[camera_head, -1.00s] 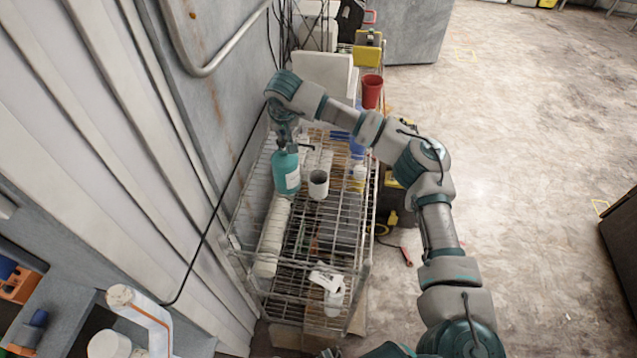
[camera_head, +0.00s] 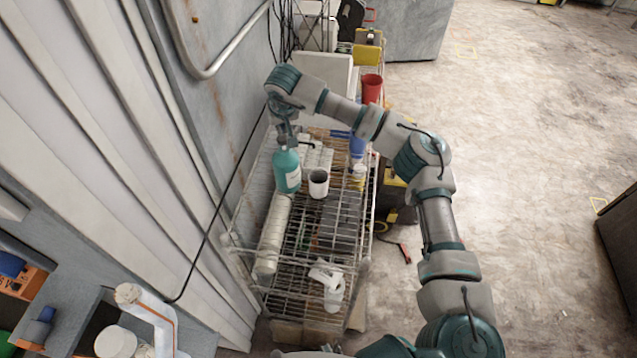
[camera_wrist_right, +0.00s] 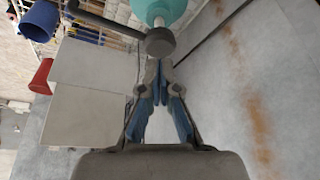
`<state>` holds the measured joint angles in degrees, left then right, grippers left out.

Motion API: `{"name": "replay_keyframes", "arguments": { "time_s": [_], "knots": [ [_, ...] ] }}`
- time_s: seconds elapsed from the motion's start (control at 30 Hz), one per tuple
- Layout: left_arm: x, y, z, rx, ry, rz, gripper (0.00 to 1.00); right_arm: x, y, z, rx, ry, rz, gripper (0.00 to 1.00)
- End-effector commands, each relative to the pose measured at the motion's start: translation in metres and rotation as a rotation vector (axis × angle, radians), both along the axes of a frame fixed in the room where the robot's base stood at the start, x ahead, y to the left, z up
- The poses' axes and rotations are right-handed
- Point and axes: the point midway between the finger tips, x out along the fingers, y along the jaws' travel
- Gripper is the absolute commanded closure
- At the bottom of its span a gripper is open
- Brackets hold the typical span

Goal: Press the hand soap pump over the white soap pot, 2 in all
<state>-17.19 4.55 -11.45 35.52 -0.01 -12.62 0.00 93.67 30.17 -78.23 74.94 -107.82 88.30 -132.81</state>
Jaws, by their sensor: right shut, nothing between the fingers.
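The teal hand soap bottle (camera_head: 287,172) with a white label stands upright on the wire rack. The white soap pot (camera_head: 318,184), dark inside, stands just to its right. My right gripper (camera_head: 283,140) is over the top of the bottle, its fingers pointing down at the pump. In the right wrist view my right gripper (camera_wrist_right: 160,75) is shut with nothing between its fingers. Its tips are at the dark pump head (camera_wrist_right: 160,42), above the teal bottle (camera_wrist_right: 160,10); I cannot tell whether they touch it. My left gripper is not in view.
The wire rack (camera_head: 362,275) stands against the grey wall. A red cup (camera_head: 371,88) and a blue item (camera_head: 357,146) are farther back. White rolls (camera_head: 273,235) lie in front of the bottle. A white spray bottle (camera_head: 327,275) lies near the rack's front. Open floor is at right.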

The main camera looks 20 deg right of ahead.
Motion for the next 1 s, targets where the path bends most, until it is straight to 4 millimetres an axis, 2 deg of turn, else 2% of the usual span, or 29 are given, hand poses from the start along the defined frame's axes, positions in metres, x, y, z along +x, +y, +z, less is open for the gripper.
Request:
{"name": "replay_keyframes", "arguments": {
  "time_s": [0.53, 1.0],
  "knots": [
    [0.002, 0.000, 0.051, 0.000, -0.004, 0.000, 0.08, 0.000, 0.000, 0.057, 0.000, 0.000, 0.000, 1.00],
    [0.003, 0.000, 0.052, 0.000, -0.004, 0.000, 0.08, 0.000, 0.000, 0.059, 0.000, 0.000, 0.000, 1.00]
  ]
}}
